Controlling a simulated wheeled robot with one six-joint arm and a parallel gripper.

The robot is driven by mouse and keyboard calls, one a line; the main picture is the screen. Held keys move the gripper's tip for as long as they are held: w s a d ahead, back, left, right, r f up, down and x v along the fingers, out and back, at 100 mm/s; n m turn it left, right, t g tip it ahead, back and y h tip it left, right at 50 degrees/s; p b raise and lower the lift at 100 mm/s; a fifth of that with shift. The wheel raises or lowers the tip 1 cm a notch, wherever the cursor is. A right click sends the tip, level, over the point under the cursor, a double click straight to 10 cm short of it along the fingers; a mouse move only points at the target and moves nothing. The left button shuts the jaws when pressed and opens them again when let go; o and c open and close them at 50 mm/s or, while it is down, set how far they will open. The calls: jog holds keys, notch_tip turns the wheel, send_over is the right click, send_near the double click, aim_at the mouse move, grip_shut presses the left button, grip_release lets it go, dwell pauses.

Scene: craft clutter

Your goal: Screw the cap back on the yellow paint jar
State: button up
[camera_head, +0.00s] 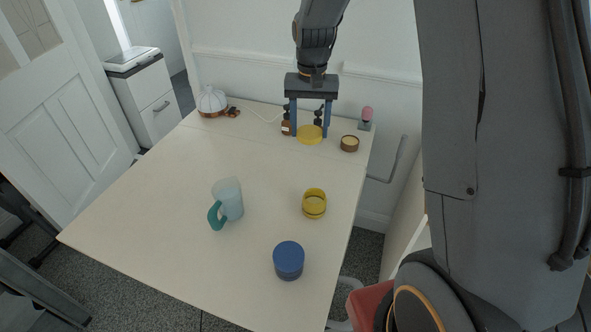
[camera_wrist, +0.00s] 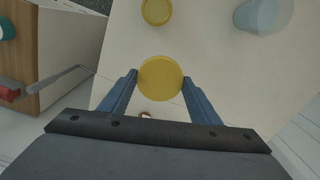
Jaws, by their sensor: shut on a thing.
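My gripper (camera_head: 310,132) is at the far end of the table, with its two blue fingers pointing down. It is shut on a round yellow cap (camera_head: 309,134), which also shows between the fingertips in the wrist view (camera_wrist: 161,78). In the head view the cap looks low over the table; I cannot tell whether it touches the top. The yellow paint jar (camera_head: 314,204) stands upright and uncapped, nearer on the right side of the table, apart from my gripper. It shows at the top of the wrist view (camera_wrist: 157,11).
A blue jar (camera_head: 288,261) stands at the near edge. A frosted jug with a teal handle (camera_head: 228,199) is left of the yellow jar. A small brown bowl (camera_head: 349,143), a brown bottle (camera_head: 287,128) and a pink-topped item (camera_head: 366,115) stand near my gripper.

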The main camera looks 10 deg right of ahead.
jog(key=shift+s+a+f, duration=0.1)
jog(key=shift+a+f, duration=0.1)
jog(key=shift+a, duration=0.1)
jog(key=s+f+m+p, duration=0.3)
jog(key=s+f+m, duration=0.3)
jog(key=s+m, duration=0.5)
jog(key=shift+a+f+m, duration=0.2)
jog(key=shift+a+m, duration=0.05)
jog(key=shift+m, duration=0.75)
jog(key=shift+s, duration=0.1)
jog(key=shift+p, duration=0.3)
jog(key=shift+f+b, duration=1.15)
jog(key=shift+f, duration=0.95)
jog(key=shift+f, duration=0.85)
